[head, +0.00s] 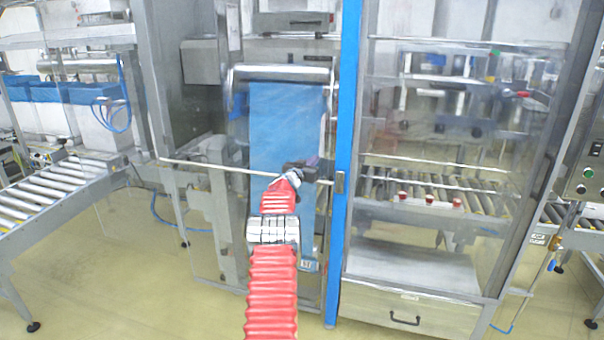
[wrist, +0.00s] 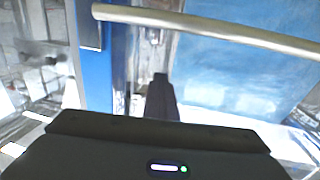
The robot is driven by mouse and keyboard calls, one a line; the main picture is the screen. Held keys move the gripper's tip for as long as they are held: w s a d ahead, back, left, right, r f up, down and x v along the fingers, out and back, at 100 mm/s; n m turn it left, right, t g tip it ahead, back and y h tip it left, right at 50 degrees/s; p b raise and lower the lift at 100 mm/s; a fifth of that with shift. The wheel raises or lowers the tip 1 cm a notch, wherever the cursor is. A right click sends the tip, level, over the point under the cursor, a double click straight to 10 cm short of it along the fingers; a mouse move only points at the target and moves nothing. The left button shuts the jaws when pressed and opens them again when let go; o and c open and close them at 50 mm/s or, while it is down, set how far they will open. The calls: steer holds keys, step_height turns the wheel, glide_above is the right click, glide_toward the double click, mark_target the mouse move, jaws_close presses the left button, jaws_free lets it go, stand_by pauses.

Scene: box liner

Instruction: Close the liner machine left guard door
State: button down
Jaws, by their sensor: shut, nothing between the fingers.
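The liner machine's left bay, left of the blue post (head: 347,120), shows a hanging blue sheet (head: 285,120) inside. A thin pale horizontal rail (head: 215,167) runs across this bay, apparently on the left guard door; the clear panel's outline and how far it stands open are hard to tell. My gripper (head: 318,168) is at the rail's right end, near the blue post. In the wrist view the dark fingers (wrist: 161,97) are together and empty, just below the rail (wrist: 205,27). The blue post is on the left there. Contact with the rail cannot be told.
The clear right guard door (head: 440,150) is right of the blue post, above a drawer (head: 405,315). A control panel (head: 590,175) is at the far right. Yellowish floor (head: 130,270) is clear in front.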

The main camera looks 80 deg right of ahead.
steer(key=s+v, duration=0.3)
steer(key=v, duration=1)
steer(key=shift+w+a, duration=0.45)
steer(key=shift+a, duration=0.2)
stand_by(0.5)
